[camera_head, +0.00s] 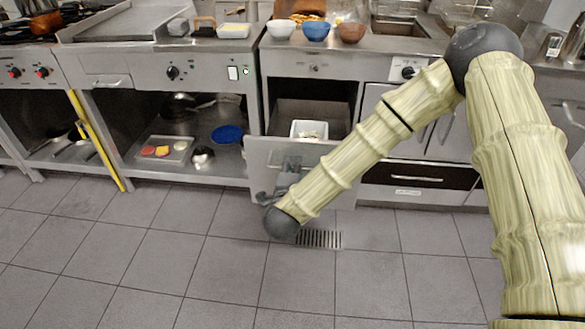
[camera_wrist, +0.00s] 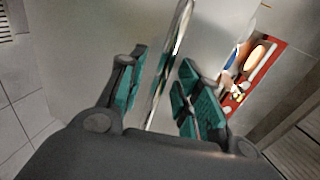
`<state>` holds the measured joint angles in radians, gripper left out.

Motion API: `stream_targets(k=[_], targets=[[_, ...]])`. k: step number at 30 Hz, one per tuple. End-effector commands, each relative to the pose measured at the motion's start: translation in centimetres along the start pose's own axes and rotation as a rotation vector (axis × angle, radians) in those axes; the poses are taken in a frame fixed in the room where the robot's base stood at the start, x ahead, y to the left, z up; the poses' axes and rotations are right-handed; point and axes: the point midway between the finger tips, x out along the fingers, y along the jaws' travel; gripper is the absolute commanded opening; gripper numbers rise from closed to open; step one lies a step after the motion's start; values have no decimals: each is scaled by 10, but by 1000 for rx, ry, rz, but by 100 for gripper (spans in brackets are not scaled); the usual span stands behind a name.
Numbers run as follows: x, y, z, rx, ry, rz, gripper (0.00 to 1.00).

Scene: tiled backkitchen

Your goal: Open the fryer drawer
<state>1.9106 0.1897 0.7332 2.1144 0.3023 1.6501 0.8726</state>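The drawer front (camera_head: 262,152) is a plain steel panel low under the counter. It stands out from the cabinet, with a dark opening and a white container (camera_head: 309,126) visible behind its top edge. In the wrist view a thin metal handle bar (camera_wrist: 170,62) runs up the picture in front of the steel panel (camera_wrist: 215,25). My gripper (camera_wrist: 160,95) has its teal-padded fingers apart, one on each side of the bar, with gaps visible. Whether either pad touches the bar is unclear. In the head view my forearm hides part of the panel, and the gripper is small there.
A floor drain (camera_head: 319,238) lies below the drawer. To the left is an open shelf with a food tray (camera_head: 180,158) and a blue plate (camera_head: 227,134). A dark drawer (camera_head: 375,174) sits to the right. Bowls (camera_head: 316,31) stand on the counter. The tiled floor in front is clear.

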Motion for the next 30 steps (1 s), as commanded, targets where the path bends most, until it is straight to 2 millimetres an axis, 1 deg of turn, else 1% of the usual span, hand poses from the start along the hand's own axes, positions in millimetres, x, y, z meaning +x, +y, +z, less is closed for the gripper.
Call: stream_targets(k=[5,12,18,24,30], targets=[[-28,0,1,0,-5,2,33],[-72,1,1,-1,-4,3,33],[-99,1,0,-1,-2,3,33],[-111,1,0,0,-2,2,33],[-112,0,0,0,-1,1,33]])
